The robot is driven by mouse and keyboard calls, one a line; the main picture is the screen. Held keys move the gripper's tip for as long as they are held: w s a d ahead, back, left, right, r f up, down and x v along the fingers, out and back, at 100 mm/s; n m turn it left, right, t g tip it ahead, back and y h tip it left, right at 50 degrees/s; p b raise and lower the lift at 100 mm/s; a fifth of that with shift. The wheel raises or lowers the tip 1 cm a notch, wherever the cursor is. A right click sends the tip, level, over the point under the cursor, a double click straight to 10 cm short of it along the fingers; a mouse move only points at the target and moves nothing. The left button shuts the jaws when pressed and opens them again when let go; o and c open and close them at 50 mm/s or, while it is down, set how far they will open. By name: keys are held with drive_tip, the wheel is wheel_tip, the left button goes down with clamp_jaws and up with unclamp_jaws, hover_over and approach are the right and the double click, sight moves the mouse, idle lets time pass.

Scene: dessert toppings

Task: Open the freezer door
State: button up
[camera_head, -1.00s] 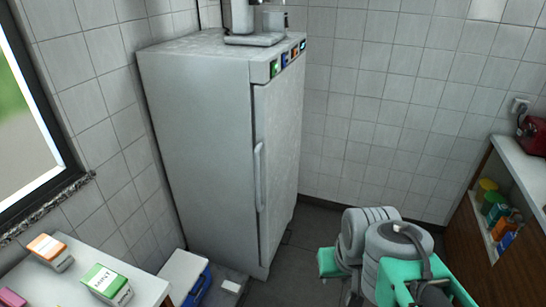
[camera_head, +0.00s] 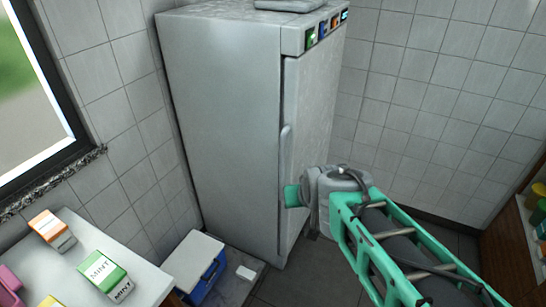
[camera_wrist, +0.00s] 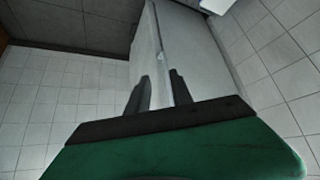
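The freezer (camera_head: 225,120) is a tall grey cabinet standing in the corner, and its door (camera_head: 312,110) is shut. A long vertical handle (camera_head: 286,150) runs along the door's left edge. My gripper (camera_wrist: 159,74) is open in the wrist view, its two dark fingers apart, with the freezer (camera_wrist: 182,40) beyond them. In the head view my arm reaches in from the lower right and its green hand is close to the handle's lower end. The fingers do not show clearly there. I cannot tell whether they touch the handle.
A white table (camera_head: 150,276) with a green mint box (camera_head: 104,275) and an orange box (camera_head: 52,230) is at lower left. A blue-and-white cooler (camera_head: 195,262) stands on the floor beside the freezer. A counter (camera_head: 510,240) is at the right edge.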

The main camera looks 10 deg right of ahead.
drive_tip(key=w+f+t+b, duration=0.5)
drive_tip(key=w+f+b, duration=0.1)
drive_tip(key=w, duration=0.7)
drive_tip(key=t+b, duration=0.4)
approach(283, 152)
wheel_tip(283, 152, down, 2)
drive_tip(key=w, duration=0.3)
drive_tip(key=w+r+t, duration=0.1)
drive_tip(key=shift+w+t, duration=0.25)
drive_tip(key=shift+t, duration=0.05)
drive_tip(key=w, duration=0.6)
drive_tip(key=shift+w, duration=0.2)
drive_tip(key=shift+c, duration=0.2)
clamp_jaws()
drive_tip(key=shift+f, duration=0.1)
